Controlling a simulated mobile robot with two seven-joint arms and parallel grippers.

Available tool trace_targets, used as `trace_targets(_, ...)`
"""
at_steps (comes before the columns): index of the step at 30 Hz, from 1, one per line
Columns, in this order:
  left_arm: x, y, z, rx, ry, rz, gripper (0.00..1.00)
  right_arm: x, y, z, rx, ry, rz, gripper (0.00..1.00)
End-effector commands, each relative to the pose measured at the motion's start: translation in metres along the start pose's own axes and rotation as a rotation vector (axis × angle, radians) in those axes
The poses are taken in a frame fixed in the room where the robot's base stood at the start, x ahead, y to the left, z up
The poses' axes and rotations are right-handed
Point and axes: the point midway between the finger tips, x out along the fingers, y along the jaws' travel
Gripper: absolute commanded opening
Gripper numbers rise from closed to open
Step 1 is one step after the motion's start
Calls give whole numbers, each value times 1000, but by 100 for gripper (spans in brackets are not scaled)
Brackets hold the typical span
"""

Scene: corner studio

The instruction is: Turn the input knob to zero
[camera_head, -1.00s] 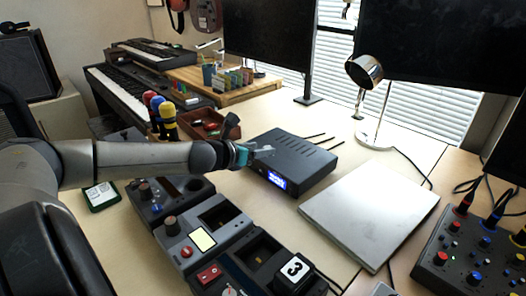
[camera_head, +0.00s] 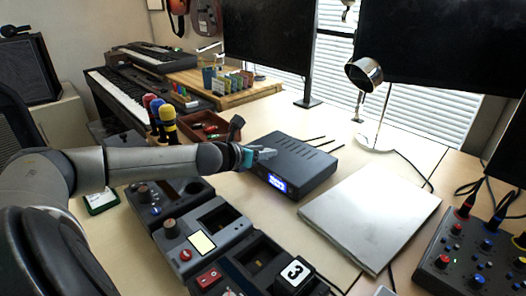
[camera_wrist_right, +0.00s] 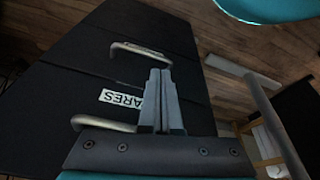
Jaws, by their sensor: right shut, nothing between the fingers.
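A black box with a lit blue display (camera_head: 277,183) stands on the desk near the middle of the head view. My left gripper (camera_head: 264,153) is at the box's left end, close to its top edge and front face. Its short grey fingers are small, and I cannot tell whether they are apart or touch the box. No knob shows clearly on the box's front; the gripper may cover that part. Dark knobs (camera_head: 171,228) show on the row of grey modules nearer to me. In the right wrist view my right gripper (camera_wrist_right: 161,82) is shut and empty.
A silver flat slab (camera_head: 372,215) lies right of the box, and a mixer (camera_head: 470,255) with coloured knobs stands at the right edge. Upright coloured microphones (camera_head: 168,122) stand behind my left arm. A black case with metal handles (camera_wrist_right: 60,90) lies behind my right fingers.

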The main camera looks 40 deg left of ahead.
Motion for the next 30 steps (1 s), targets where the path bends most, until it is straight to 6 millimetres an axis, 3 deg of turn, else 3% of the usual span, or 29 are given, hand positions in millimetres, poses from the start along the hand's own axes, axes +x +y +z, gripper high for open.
trace_targets(2,0,0,0,0,0,0,34,0,0,0,0,-1,0,0)
trace_targets(11,0,0,0,0,0,-1,0,0,0,1,0,-2,0,0)
trace_targets(26,0,-1,0,-7,0,10,0,0,0,2,0,-2,0,0)
trace_targets(30,-1,-2,1,-18,-2,32,0,13,2,13,-4,-30,2,0)
